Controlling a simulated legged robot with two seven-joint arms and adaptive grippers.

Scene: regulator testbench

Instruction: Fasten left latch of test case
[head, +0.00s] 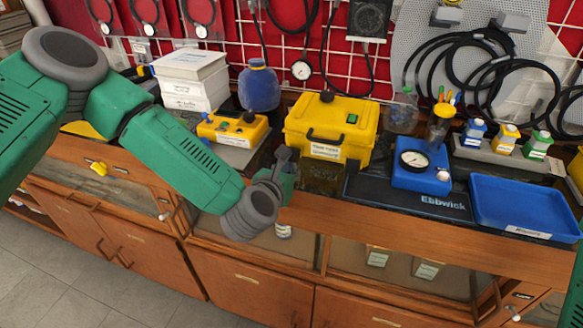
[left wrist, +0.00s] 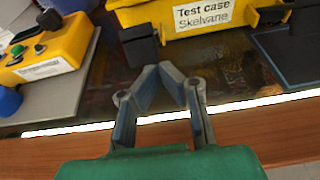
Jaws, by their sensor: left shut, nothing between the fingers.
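The yellow test case (head: 330,128) stands on the bench with its lid down, a black handle and a white label on its front. In the left wrist view the lower front of the case (left wrist: 185,18) shows at the top. A black latch (left wrist: 140,45) juts out at its left, and a second black latch (left wrist: 270,17) sits at its right. My left gripper (head: 283,158) is at the front left of the case. In the left wrist view its fingertips (left wrist: 163,72) are together and empty, just below the left latch; contact cannot be told. My right gripper is out of view.
A yellow control box (head: 232,130) on a grey plate stands left of the case. A blue gauge block (head: 421,176) on a dark mat and a blue tray (head: 523,203) lie to the right. The bench's wooden front edge (left wrist: 270,143) runs below my left gripper.

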